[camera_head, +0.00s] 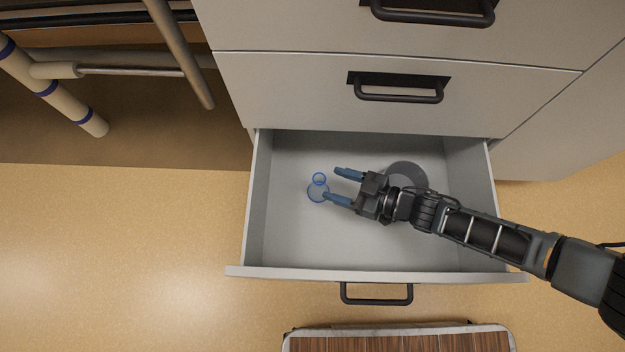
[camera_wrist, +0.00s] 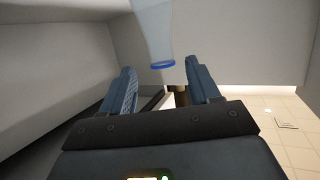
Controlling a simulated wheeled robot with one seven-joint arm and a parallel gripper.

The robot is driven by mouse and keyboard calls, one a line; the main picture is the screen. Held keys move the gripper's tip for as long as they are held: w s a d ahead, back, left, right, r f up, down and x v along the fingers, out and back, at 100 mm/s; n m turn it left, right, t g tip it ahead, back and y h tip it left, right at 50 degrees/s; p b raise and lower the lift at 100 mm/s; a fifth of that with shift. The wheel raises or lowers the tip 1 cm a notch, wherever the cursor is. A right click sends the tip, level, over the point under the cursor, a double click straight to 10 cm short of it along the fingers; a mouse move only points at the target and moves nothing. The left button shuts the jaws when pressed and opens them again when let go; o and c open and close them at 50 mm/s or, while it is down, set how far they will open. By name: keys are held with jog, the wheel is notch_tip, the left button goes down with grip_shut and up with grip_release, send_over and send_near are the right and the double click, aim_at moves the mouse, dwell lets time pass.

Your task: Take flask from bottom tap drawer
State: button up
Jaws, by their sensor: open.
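The flask (camera_head: 318,189) is clear glass with a blue rim and stands in the open bottom drawer (camera_head: 300,240), left of centre. My gripper (camera_head: 338,184) is inside the drawer, just right of the flask, with its blue fingers open and pointing left. The lower finger's tip overlaps the flask's edge in the head view; I cannot tell whether they touch. In the wrist view the flask (camera_wrist: 154,30) shows ahead, beyond and between the open fingers (camera_wrist: 158,85), with nothing between the pads.
A grey round object (camera_head: 407,174) lies in the drawer behind my gripper, partly covered by it. Closed drawers with black handles (camera_head: 400,95) are above. A wood-topped item (camera_head: 400,342) is in front of the drawer. Tubes and a frame (camera_head: 60,90) stand at left.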

aim_at(315, 179)
jog(key=x, duration=0.2)
jog(key=b+x, duration=0.1)
jog(key=x, duration=0.1)
jog(key=b+x, duration=0.1)
jog(key=x, duration=0.1)
jog(key=shift+s+a+f, duration=0.1)
jog(key=shift+a+f, duration=0.05)
jog(key=shift+f, duration=0.15)
jog(key=shift+w+a+f+b, duration=0.1)
jog(key=shift+w+a+b, duration=0.25)
jog(key=shift+a, duration=0.15)
jog(key=c, duration=1)
